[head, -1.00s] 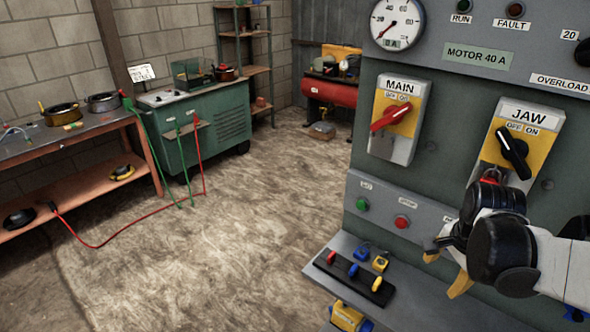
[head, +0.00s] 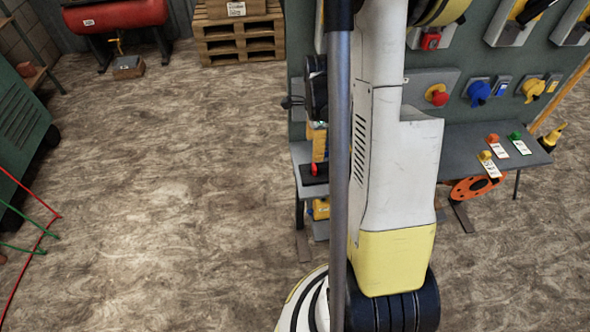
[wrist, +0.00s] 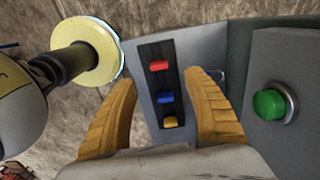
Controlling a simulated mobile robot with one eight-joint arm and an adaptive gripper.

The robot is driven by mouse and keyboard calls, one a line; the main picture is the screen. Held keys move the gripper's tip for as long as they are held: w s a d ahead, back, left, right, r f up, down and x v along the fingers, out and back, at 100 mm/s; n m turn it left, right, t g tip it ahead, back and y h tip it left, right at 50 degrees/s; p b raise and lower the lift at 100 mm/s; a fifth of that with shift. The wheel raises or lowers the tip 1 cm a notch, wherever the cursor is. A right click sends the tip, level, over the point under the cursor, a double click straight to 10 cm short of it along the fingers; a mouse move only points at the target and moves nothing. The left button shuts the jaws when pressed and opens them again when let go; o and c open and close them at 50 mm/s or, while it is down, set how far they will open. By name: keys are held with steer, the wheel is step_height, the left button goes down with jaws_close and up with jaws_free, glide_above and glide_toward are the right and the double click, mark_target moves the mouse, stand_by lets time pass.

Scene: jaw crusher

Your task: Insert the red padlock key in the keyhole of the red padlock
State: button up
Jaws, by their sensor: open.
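In the wrist view, my gripper (wrist: 160,78) is open and empty, its two yellow fingers spread above a black key rack (wrist: 154,49). The rack bears the red padlock key (wrist: 159,65), a blue key (wrist: 166,98) and a yellow key (wrist: 171,122) in a row. The red key lies in the gap between the fingertips, and no finger touches it. In the head view, my arm hides most of the rack and the gripper. A red block, seemingly the red padlock (head: 431,41), shows on a grey box of the panel. Its keyhole cannot be made out.
A green button (wrist: 270,104) sits on the panel right of the gripper. A right-hand shelf (head: 455,150) bears small tagged items, with an orange object (head: 475,188) beneath. A red tank (head: 115,14) and pallets (head: 240,48) stand behind. The floor at left is mostly clear.

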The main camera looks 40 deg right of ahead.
mark_target(314, 166)
steer(key=f, duration=0.1)
steer(key=f+b, duration=0.1)
steer(key=f, duration=0.1)
steer(key=f+b, duration=0.1)
steer(key=f, duration=0.1)
steer(key=shift+s+d+f, duration=0.15)
steer(key=shift+d, duration=0.1)
step_height(314, 166, down, 5)
steer(key=b, duration=0.3)
steer(key=shift+s+a+f, duration=0.1)
steer(key=shift+f, duration=0.1)
steer(key=shift+r, duration=0.15)
steer(key=c, duration=1.1)
steer(key=shift+o, duration=0.6)
